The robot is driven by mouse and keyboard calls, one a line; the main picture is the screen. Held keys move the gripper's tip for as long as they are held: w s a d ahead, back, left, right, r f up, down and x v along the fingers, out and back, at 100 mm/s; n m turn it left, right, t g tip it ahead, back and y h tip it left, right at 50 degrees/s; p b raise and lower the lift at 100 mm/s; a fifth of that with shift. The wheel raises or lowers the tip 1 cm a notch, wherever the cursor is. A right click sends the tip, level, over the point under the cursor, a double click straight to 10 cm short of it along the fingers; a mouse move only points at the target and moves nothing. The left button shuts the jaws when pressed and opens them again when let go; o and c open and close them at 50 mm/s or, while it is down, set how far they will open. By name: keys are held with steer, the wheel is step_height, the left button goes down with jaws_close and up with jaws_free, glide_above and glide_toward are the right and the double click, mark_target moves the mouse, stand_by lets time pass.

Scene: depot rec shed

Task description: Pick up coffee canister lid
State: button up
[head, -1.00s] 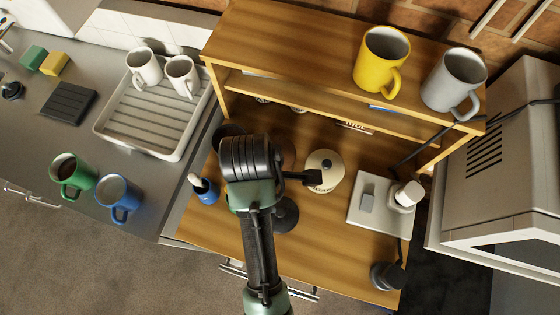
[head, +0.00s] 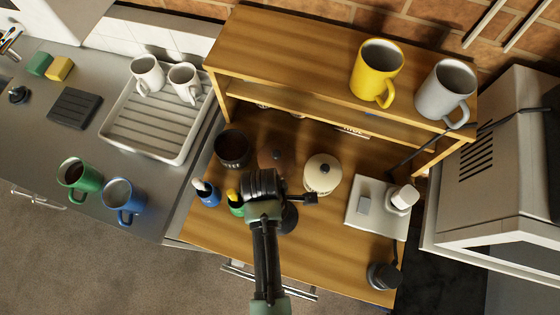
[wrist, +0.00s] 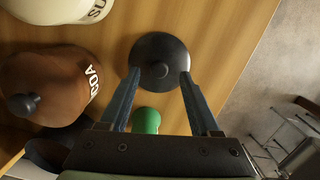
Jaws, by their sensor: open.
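The coffee canister lid looks to be the dark round lid with a small knob (wrist: 158,50), lying on the wooden counter. It also shows partly in the head view (head: 289,219), behind my arm. My gripper (wrist: 159,74) is open above it, with one blue finger on each side of the knob in the wrist view. I cannot tell whether the fingers touch the lid. An open dark canister (head: 232,148) stands further back on the left; its label is not readable. In the head view my wrist hides the fingers.
The brown cocoa canister (wrist: 50,80) and cream sugar canister (head: 322,178) stand close by. A wooden shelf (head: 270,45) with two mugs stands behind.

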steer(key=shift+d+f, duration=0.15)
steer(key=shift+f, duration=1.05)
jaws_close()
